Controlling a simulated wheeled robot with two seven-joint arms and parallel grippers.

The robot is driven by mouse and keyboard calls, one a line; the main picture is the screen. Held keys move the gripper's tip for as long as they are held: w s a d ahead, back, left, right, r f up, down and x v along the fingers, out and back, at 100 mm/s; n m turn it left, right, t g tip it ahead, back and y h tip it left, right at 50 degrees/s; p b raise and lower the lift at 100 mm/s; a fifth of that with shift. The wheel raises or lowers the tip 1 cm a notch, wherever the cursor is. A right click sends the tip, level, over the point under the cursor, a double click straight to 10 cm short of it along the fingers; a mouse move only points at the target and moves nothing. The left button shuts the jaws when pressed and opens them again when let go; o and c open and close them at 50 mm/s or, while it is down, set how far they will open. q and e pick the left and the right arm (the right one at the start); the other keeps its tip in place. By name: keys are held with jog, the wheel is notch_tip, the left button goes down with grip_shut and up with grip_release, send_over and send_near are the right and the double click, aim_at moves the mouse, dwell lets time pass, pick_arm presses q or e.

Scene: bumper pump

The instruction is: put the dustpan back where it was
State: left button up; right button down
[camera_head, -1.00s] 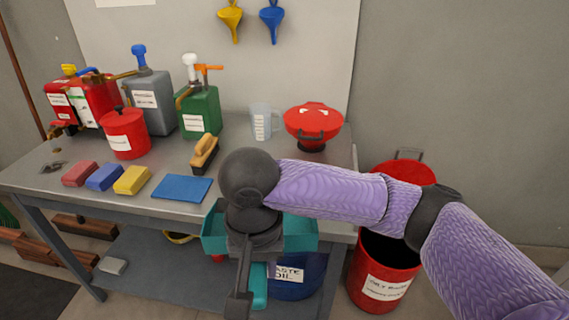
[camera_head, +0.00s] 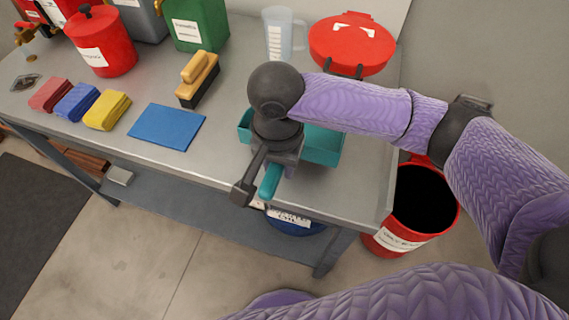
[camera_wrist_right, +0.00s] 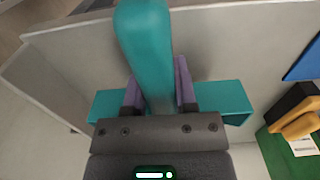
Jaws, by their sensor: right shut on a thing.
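The teal dustpan (camera_head: 322,147) is at the right part of the workbench (camera_head: 352,176), near its front edge. Its handle (camera_head: 270,181) points toward the front edge. My right gripper (camera_head: 262,176) is shut on this handle. In the right wrist view the handle (camera_wrist_right: 146,45) runs between my two gripper fingers (camera_wrist_right: 159,92), with the pan (camera_wrist_right: 222,98) beyond them. My arm and gripper hide the middle of the pan, and I cannot tell whether it touches the bench top. My left gripper is out of view.
A wood-handled brush (camera_head: 198,79), a blue mat (camera_head: 167,127) and folded cloths (camera_head: 107,110) lie left of the dustpan. A clear jug (camera_head: 279,36) and red lidded container (camera_head: 352,45) stand behind. A red bin (camera_head: 399,240) stands at the bench's right end.

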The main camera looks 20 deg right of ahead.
aim_at(280, 188)
notch_tip(280, 188, down, 5)
jog(key=shift+f+b, duration=0.1)
jog(key=shift+b, duration=1.05)
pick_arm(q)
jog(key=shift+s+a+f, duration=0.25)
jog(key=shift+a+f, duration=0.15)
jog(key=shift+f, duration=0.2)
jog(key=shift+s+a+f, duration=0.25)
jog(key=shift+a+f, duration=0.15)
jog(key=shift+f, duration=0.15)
pick_arm(e)
jog(key=shift+r, duration=0.2)
jog(key=shift+c, duration=2)
grip_release()
jog(key=shift+f+p, duration=0.1)
jog(key=shift+p, duration=0.2)
notch_tip(280, 188, up, 9)
jog(key=p, duration=0.5)
notch_tip(280, 188, up, 3)
jog(key=shift+r+p, duration=0.2)
jog(key=shift+p, duration=0.5)
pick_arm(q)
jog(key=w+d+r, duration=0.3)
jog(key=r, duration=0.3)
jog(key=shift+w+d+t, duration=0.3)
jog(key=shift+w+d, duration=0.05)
